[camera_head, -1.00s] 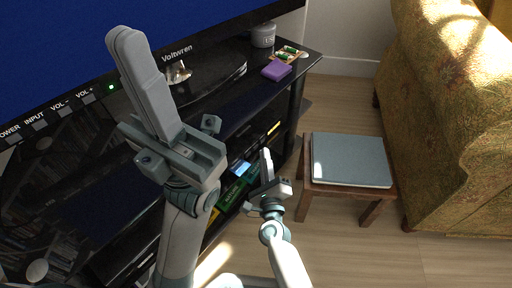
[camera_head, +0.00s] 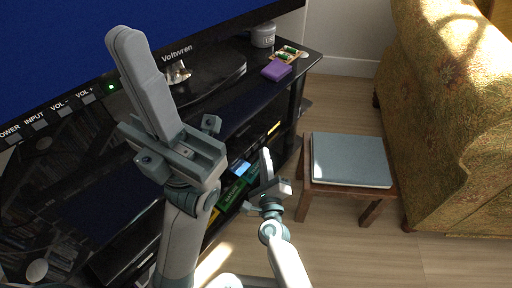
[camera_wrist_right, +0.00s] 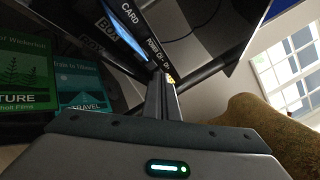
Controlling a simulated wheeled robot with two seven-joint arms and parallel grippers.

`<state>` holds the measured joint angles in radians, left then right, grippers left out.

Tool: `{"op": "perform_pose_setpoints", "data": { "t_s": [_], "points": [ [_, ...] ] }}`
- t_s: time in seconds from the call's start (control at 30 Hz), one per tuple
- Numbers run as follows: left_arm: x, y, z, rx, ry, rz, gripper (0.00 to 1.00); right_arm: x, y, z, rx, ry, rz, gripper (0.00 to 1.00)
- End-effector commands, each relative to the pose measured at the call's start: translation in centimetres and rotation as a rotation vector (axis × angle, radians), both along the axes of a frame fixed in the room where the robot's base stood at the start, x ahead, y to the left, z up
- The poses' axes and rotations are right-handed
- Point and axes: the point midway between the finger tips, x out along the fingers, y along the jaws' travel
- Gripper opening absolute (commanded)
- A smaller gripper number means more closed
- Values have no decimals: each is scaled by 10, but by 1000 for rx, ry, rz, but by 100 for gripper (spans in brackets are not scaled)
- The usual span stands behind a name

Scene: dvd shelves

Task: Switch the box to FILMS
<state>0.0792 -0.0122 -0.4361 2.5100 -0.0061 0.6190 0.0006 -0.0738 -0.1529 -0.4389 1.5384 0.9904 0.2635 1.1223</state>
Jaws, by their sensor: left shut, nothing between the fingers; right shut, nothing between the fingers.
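The black box (camera_wrist_right: 128,25) is in the TV stand. In the right wrist view its front carries the words BOX, CARD, POWER, CH- and CH+, a lit blue strip (camera_wrist_right: 121,42) and a small yellow light. No channel name is readable. My right gripper (camera_wrist_right: 164,76) is shut and empty, its tips close to the CH lettering; contact cannot be told. In the head view the right gripper (camera_head: 265,152) is in front of the stand. My left gripper (camera_head: 124,36) is shut and empty, in front of the TV's lower edge. The TV screen (camera_head: 60,40) is plain dark blue.
Green and teal cases (camera_wrist_right: 80,85) stand beside the box on the shelf. A purple box (camera_head: 276,71) and a grey tin (camera_head: 263,36) sit on the stand's top. A stool (camera_head: 309,183) bearing a grey slab and a patterned sofa (camera_head: 445,120) are right; floor between is clear.

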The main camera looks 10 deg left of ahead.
Motion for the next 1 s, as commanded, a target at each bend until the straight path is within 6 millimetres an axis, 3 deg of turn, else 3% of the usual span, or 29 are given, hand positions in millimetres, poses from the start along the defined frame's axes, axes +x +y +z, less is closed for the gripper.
{"op": "perform_pose_setpoints", "data": {
  "t_s": [1.0],
  "points": [
    [0, 0, -2, 0, 0, 0, 0, 7, 10, 2, 5, -2, -1, 0]
  ]
}}
